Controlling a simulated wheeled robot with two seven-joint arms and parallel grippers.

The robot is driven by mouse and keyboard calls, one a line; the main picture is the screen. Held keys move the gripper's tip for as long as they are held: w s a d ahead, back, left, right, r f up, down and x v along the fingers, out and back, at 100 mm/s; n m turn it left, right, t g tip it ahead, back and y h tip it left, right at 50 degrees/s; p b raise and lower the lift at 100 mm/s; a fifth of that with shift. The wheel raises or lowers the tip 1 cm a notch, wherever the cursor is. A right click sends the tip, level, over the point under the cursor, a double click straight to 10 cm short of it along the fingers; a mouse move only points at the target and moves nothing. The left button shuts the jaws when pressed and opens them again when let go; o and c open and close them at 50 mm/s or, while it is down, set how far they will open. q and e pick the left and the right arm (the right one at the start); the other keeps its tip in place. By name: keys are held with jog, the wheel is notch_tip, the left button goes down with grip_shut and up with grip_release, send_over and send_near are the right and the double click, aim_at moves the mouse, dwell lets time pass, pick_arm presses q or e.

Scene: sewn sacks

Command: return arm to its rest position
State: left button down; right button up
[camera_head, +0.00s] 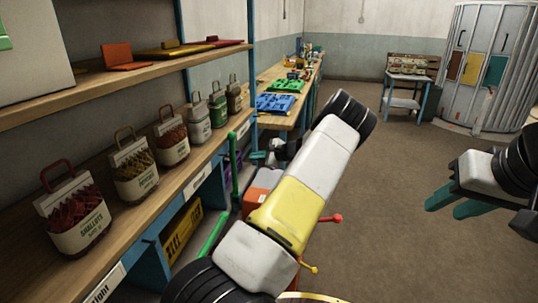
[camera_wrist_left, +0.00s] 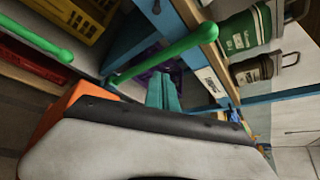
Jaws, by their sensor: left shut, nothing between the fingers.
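My left arm, with white and yellow links, rises from the bottom centre of the head view and bends at a black joint. My left gripper (camera_head: 259,156) shows small behind this arm, beside the shelving, and is partly hidden. In the left wrist view its teal fingers (camera_wrist_left: 163,93) are together with nothing between them. My right gripper (camera_head: 456,202) is at the right of the head view. Its two teal fingers point left over bare floor, apart and empty.
Several sewn sacks with handles, one a shallots sack (camera_head: 76,220), stand along the wooden shelf (camera_head: 150,215) at left. Green rods (camera_wrist_left: 165,55) and a yellow crate (camera_head: 182,230) are close to the left arm. A workbench (camera_head: 262,85) stands behind.

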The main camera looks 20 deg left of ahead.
pick_arm(q)
jog(key=shift+w+d, duration=0.15)
jog(key=shift+d, duration=0.05)
jog(key=s+d+r+n+t+h, duration=0.1)
jog(key=s+d+r+n+h, duration=0.3)
jog(key=s, duration=0.9)
jog(key=s+d+r+n+t+h, duration=0.1)
jog(key=s+d+r+n+h, duration=0.2)
jog(key=s+d+r+h, duration=0.3)
jog(key=s+d+r+n+h, duration=0.4)
jog(key=s+d+r, duration=0.8)
jog(key=s, duration=1)
jog(key=d+h, duration=0.1)
jog(key=d, duration=0.1)
jog(key=shift+d+r+n+t, duration=0.3)
jog(key=shift+d+t, duration=0.05)
jog(key=shift+t, duration=0.05)
